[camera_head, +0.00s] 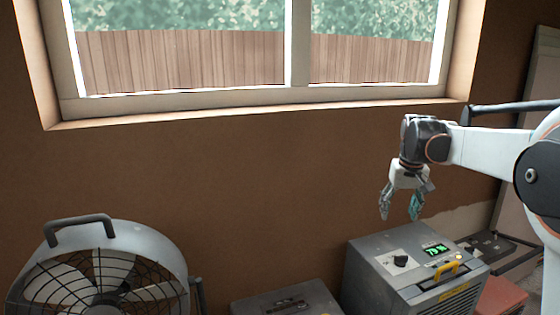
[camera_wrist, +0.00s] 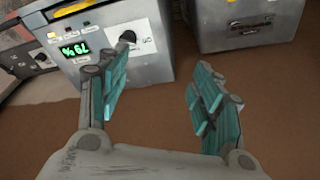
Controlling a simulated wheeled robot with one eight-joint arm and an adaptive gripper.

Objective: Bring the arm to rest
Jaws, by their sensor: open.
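My gripper (camera_head: 401,216) hangs from my white arm on the right side of the head view, fingers pointing down. It is open and nothing shows between its fingers. It appears above the grey box with a green display (camera_head: 390,268) in the picture; the exact gap cannot be told. In the wrist view, my gripper (camera_wrist: 160,95) has its two teal-padded fingers spread apart, with brown wall between them. The grey box (camera_wrist: 150,68) shows there beyond the left finger, with its lit display and black knob.
A drum fan (camera_head: 110,265) stands at the lower left. A second grey case (camera_head: 285,300) stands at the bottom middle. A window (camera_head: 270,60) with a sill is set in the brown wall. Dark equipment and a reddish box (camera_head: 500,297) lie at the right. The wall area left of my gripper is clear.

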